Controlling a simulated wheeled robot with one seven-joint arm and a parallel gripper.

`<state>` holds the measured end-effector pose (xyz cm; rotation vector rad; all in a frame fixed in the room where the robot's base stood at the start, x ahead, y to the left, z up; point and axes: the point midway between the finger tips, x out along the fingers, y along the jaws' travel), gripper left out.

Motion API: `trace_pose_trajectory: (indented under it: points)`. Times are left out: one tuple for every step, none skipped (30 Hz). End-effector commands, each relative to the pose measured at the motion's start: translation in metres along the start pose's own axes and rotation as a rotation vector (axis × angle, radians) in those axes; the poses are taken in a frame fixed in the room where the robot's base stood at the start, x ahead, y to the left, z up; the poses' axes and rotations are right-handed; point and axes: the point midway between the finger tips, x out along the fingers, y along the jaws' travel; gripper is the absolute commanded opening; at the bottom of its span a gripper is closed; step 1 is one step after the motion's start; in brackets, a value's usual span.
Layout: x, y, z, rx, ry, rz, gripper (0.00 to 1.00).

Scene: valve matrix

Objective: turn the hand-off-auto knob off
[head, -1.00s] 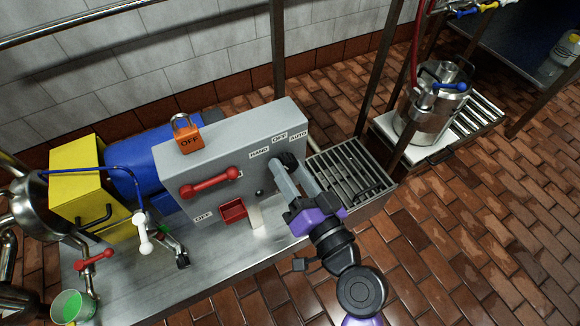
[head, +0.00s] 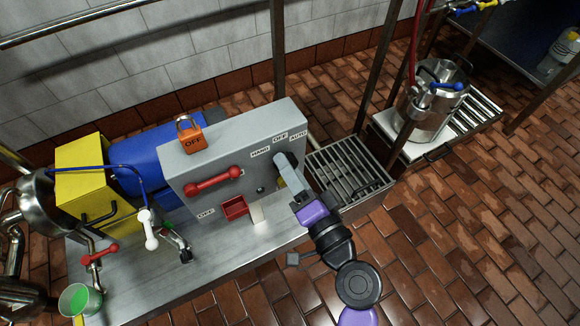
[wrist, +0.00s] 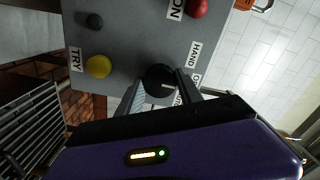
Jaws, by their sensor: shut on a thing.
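The hand-off-auto knob is a black round knob on the front of the grey control panel (head: 240,155), under the HAND, OFF and AUTO labels. In the wrist view the knob (wrist: 160,80) sits between the two finger tips, with a pale line on its face. My gripper (head: 287,170) is shut on the knob; its fingers reach the panel from the front right. In the head view the fingers hide most of the knob. The OFF label (head: 280,137) stands above it. Part of the lettering is covered by a finger in the wrist view.
A red handle (head: 213,183) and a red open box (head: 235,207) are on the panel, left of my gripper. An orange OFF padlock (head: 190,138) stands on its top. A yellow button (wrist: 98,66) is near the knob. A slatted drain (head: 350,170) lies to the right.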

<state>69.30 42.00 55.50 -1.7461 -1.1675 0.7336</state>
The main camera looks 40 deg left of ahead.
Motion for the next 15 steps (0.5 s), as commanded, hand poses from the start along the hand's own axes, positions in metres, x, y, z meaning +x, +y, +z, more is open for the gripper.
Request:
trace_pose_trajectory:
  points:
    - [-0.0007, 0.0010, 0.0002, 0.002, 0.000, 0.002, 0.02]
    - [-0.0007, 0.0010, 0.0002, 0.002, 0.000, 0.002, 0.02]
    - [-0.0007, 0.0011, 0.0002, 0.002, 0.000, 0.002, 0.02]
    - [-0.0007, 0.0011, 0.0002, 0.001, 0.000, 0.002, 0.02]
    - [-0.0007, 0.0011, 0.0002, 0.001, 0.000, 0.002, 0.02]
    - [-0.0007, 0.0011, 0.0002, 0.001, 0.000, 0.002, 0.02]
    - [-0.0007, 0.0012, 0.0002, 0.001, 0.000, 0.002, 0.02]
    - [-0.0007, 0.0012, 0.0002, 0.001, 0.000, 0.002, 0.02]
    - [-0.0007, 0.0012, 0.0002, 0.001, 0.000, 0.002, 0.50]
    - [-0.0007, 0.0012, 0.0002, 0.001, 0.000, 0.002, 0.56]
    - [-0.0006, 0.0011, 0.0002, 0.000, 0.000, 0.002, 0.62]
    - [-0.0006, 0.0010, 0.0002, 0.000, 0.000, 0.002, 0.64]
    - [-0.0005, 0.0009, 0.0002, 0.000, 0.000, 0.002, 0.64]
    - [-0.0005, 0.0009, 0.0001, 0.000, 0.000, 0.001, 0.64]
    - [-0.0004, 0.0008, 0.0001, 0.000, 0.000, 0.001, 0.64]
